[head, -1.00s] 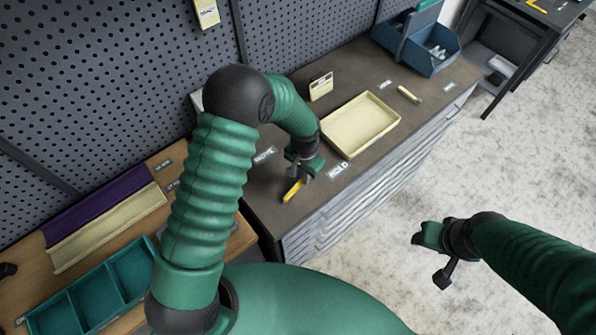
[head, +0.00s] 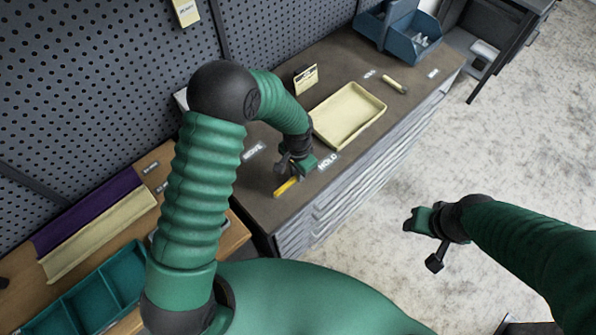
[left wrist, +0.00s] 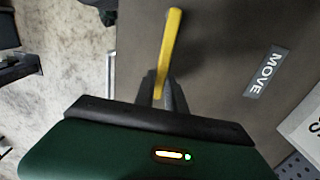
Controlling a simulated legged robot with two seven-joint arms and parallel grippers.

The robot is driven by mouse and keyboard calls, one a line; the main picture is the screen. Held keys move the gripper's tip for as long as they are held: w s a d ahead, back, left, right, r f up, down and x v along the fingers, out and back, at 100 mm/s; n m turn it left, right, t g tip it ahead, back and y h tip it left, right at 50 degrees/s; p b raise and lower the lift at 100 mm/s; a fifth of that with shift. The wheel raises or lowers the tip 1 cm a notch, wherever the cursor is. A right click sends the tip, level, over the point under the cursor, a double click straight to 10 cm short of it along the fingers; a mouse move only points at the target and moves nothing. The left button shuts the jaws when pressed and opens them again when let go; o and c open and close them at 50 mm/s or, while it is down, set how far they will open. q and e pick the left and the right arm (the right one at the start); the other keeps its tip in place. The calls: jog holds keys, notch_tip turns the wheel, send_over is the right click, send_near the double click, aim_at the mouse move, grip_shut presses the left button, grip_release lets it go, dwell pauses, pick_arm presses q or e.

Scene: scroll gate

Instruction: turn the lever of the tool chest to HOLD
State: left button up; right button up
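The lever (head: 286,187) is a yellow bar on the brown top of the tool chest (head: 262,208), near its left end. My left gripper (head: 296,170) is low over the chest top at the lever. In the left wrist view the lever (left wrist: 172,45) runs between the two dark fingers (left wrist: 164,92), which look closed around its near part. The HOLD label (head: 328,161) lies to the right of my left gripper and the MOVE label (head: 253,150) to its left. The lever's pivot is not clear. My right gripper (head: 423,242) is open and empty above the floor.
A cream tray (head: 347,113), a small card (head: 305,78) and a pale cylinder (head: 395,85) are on the chest top. A blue bin (head: 408,38) stands at its far end. A perforated wall panel (head: 100,70) rises behind. A teal tray (head: 95,290) is at lower left.

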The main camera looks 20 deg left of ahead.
pick_arm(q)
jog(key=o, duration=0.4)
jog(key=shift+s+r, duration=0.1)
jog(key=shift+s, duration=0.05)
jog(key=shift+r, duration=0.15)
notch_tip(320, 180, up, 16)
jog(key=b, duration=0.2)
jog(key=shift+r, duration=0.25)
